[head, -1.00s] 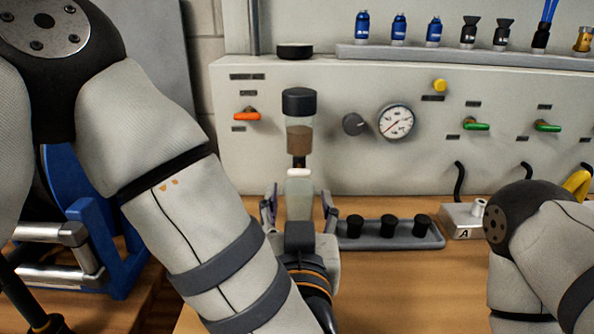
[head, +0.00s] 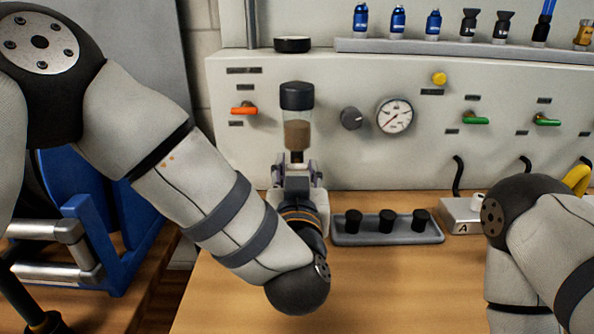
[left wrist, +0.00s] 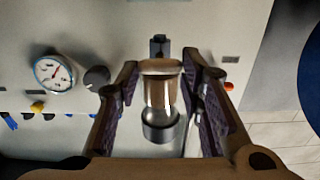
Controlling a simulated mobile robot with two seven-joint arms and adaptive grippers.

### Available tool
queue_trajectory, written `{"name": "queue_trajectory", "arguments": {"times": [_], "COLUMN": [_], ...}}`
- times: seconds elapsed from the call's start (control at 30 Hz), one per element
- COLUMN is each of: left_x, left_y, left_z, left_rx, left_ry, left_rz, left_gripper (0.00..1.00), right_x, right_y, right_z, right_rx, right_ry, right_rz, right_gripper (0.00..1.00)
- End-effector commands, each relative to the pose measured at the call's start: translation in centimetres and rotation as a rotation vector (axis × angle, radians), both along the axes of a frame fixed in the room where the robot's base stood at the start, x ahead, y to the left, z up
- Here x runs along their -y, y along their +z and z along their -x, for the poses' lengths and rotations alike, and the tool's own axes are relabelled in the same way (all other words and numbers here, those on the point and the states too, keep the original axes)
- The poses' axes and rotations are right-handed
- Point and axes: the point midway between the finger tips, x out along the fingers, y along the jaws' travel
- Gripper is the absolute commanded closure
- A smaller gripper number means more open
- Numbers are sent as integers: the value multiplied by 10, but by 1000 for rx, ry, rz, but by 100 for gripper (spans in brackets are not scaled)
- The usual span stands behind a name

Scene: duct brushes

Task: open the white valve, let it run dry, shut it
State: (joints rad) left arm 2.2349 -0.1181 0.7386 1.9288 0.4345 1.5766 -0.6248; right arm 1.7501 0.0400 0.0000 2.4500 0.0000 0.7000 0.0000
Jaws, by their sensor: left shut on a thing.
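The clear bowl (head: 297,130) hangs on the panel with a black cap and brown matter inside. In the left wrist view the bowl (left wrist: 160,98) shows upside down between my fingers. The pale round white valve (left wrist: 161,67) sits at its lower end, between my fingertips. My left gripper (head: 297,168) is just below the bowl, shut on the valve. My right gripper is out of the picture; only part of my right arm shows.
A grey rack with black plugs (head: 388,231) lies right of my left gripper. A gauge (head: 395,117), a black knob (head: 351,118) and an orange handle (head: 244,109) are on the panel. A grey block marked A (head: 460,215) stands farther right. The bench front is clear.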

Motion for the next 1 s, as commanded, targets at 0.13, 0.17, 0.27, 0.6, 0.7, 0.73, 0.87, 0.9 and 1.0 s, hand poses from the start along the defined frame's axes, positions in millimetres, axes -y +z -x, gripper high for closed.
{"name": "queue_trajectory", "arguments": {"times": [0.13, 0.17, 0.27, 0.6, 0.7, 0.73, 0.87, 0.9, 1.0], "left_x": [0, 0, 0, -2, -2, -2, -3, -3, -3], "left_y": [0, 0, 0, -1, -1, -1, -1, -1, -2], "left_z": [0, 0, 0, 0, 0, 0, 0, 0, 0], "left_rx": [0, 0, 0, -1, -2, -2, -1, -1, -2], "left_ry": [1, 1, 1, 1, 1, 1, 1, 1, 1], "left_rz": [10, 16, 47, 296, 392, 421, 545, 583, 678], "left_gripper": [93, 93, 93, 93, 93, 93, 93, 93, 93], "right_x": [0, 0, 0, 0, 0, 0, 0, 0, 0], "right_y": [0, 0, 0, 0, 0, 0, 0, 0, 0], "right_z": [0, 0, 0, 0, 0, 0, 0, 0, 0], "right_rx": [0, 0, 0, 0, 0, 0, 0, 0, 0], "right_ry": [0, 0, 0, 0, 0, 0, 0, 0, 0], "right_rz": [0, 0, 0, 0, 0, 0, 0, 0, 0], "right_gripper": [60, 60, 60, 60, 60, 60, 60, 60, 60]}}
